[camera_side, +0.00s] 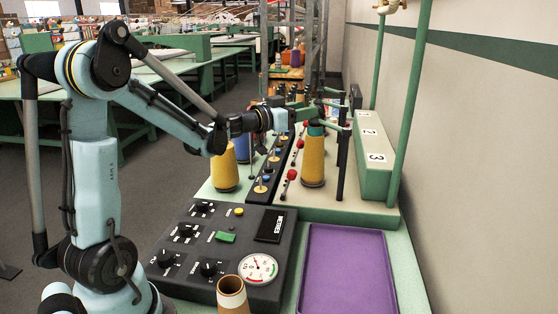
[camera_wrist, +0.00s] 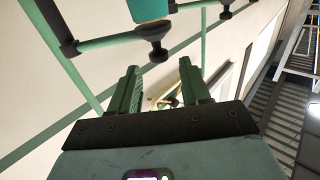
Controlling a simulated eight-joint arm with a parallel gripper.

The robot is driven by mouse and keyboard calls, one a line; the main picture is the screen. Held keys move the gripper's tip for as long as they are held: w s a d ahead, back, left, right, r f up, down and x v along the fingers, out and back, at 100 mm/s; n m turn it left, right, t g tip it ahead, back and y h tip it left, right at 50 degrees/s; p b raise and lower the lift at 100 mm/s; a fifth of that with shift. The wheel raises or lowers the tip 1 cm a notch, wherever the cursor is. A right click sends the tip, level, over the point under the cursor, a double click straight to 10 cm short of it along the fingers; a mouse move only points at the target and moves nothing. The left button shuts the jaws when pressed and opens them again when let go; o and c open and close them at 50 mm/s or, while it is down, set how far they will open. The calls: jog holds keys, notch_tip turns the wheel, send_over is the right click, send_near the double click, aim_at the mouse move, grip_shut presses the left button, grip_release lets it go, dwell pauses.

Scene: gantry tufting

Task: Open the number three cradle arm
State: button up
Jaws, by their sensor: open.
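The plate marked 3 (camera_side: 376,157) is on the near end of the green rail box. The yellow cone with a teal top (camera_side: 313,160) stands beside it, and a thin dark post (camera_side: 341,165) is between them. My gripper (camera_side: 296,113) is above and behind that cone's top, level and pointing right. In the wrist view its two green fingers (camera_wrist: 158,90) are apart with nothing between them. A green cradle arm with a black knob (camera_wrist: 153,42) lies beyond the fingertips, apart from them, next to a teal cone top (camera_wrist: 148,9). I cannot tell which number this arm has.
Another black knob (camera_wrist: 225,12) is to the right in the wrist view. Red ball levers (camera_side: 291,175) line the base left of the cone. A second yellow cone (camera_side: 224,167), a dial panel (camera_side: 215,245) and a purple tray (camera_side: 347,270) are nearer. A green upright (camera_side: 408,110) stands at right.

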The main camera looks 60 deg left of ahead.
jog(key=shift+w, duration=2.65)
jog(key=shift+c, duration=0.3)
grip_shut()
